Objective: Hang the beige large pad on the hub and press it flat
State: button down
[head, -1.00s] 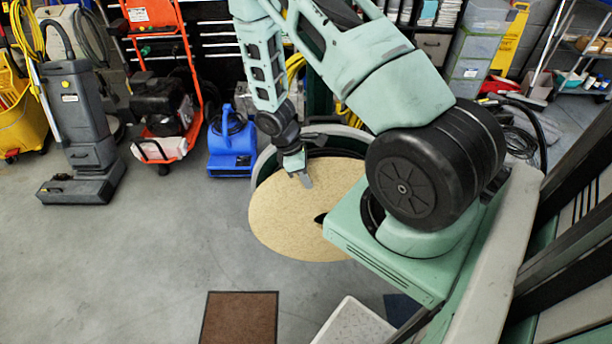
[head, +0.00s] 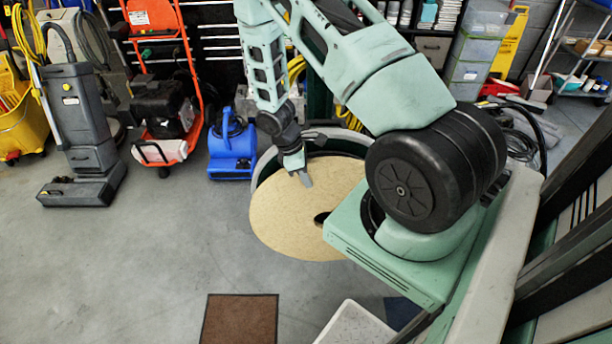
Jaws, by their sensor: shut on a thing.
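The beige large pad (head: 285,222) is a round disc with a dark centre hole, seen in the head view just left of my arm's base. My gripper (head: 303,172) is at the pad's upper edge, shut on it. The pad is tilted and lies in front of a round green-rimmed machine part (head: 340,140). The hub is not clearly visible; the pad and my arm cover that area. Whether the pad's hole is around the hub cannot be told.
A brown mat (head: 240,318) lies on the floor in front, with a pale box (head: 352,325) to its right. A blue blower (head: 232,145), an orange machine (head: 165,110) and a grey floor scrubber (head: 85,140) stand behind left. The floor at left is clear.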

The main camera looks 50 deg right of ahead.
jog(key=shift+w+d, duration=0.3)
jog(key=shift+d, duration=0.05)
jog(key=shift+w+d, duration=0.3)
jog(key=shift+d, duration=0.1)
dwell(0.5)
jog(key=shift+a, duration=0.1)
jog(key=shift+s+a+r+p, duration=0.15)
jog(key=shift+s+a+p, duration=0.2)
jog(key=shift+s+a, duration=1.35)
jog(key=shift+a, duration=0.15)
jog(key=s+a, duration=0.5)
jog(key=a, duration=0.1)
jog(key=shift+r, duration=0.35)
